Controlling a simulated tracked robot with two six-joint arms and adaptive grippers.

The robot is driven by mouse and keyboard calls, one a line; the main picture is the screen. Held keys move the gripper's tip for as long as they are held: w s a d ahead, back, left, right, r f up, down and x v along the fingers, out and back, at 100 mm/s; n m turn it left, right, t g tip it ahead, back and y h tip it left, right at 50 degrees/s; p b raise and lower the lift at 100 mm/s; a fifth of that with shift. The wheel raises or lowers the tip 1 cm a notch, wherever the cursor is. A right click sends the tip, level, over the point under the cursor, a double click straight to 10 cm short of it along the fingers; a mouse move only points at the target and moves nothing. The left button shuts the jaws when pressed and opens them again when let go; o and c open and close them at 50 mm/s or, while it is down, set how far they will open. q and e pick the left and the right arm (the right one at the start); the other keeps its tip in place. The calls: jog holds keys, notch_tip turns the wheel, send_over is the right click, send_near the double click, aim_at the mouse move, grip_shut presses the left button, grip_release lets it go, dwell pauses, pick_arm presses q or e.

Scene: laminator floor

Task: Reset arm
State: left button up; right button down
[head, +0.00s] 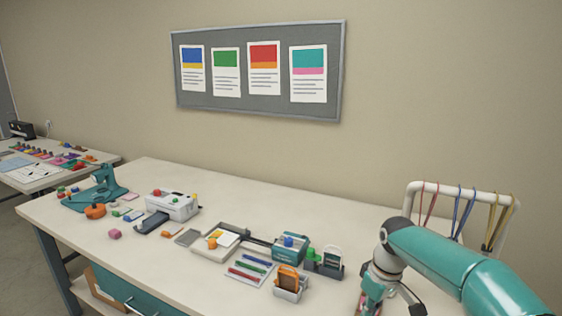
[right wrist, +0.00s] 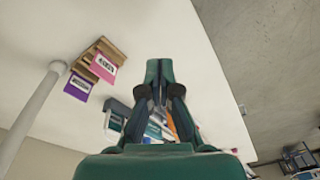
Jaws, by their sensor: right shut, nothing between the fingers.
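My right arm comes in from the right in the head view, bent at the elbow and pointing down over the right part of the workbench (head: 150,235). My right gripper (head: 368,303) is partly cut off at the bottom edge of the head view. In the right wrist view my right gripper (right wrist: 160,72) is shut, its fingertips meeting with nothing between them. My left gripper is in neither view.
Near my right arm stand a card holder (head: 290,285), a pen tray (head: 248,267), a teal box (head: 290,247) and a white rack (head: 455,189) with hanging bands. A teal press (head: 102,190) stands far left.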

jog(key=s+a+f+m+g+y, duration=0.1)
jog(key=s+f+g, duration=0.1)
jog(key=s+f, duration=0.75)
jog(key=s+a+f+g+y, duration=0.15)
jog(key=s+f, duration=0.45)
jog(key=f, duration=0.6)
jog(key=s+a+f+m+t, duration=0.1)
jog(key=s+a+f+m, duration=0.1)
jog(key=s, duration=0.4)
jog(key=s+a+f+m+t, duration=0.2)
jog(key=s+a+f+m, duration=0.1)
jog(key=s+f+m, duration=0.2)
jog(key=shift+s+a+f, duration=0.2)
jog(key=shift+s+f, duration=0.45)
jog(key=shift+s, duration=0.6)
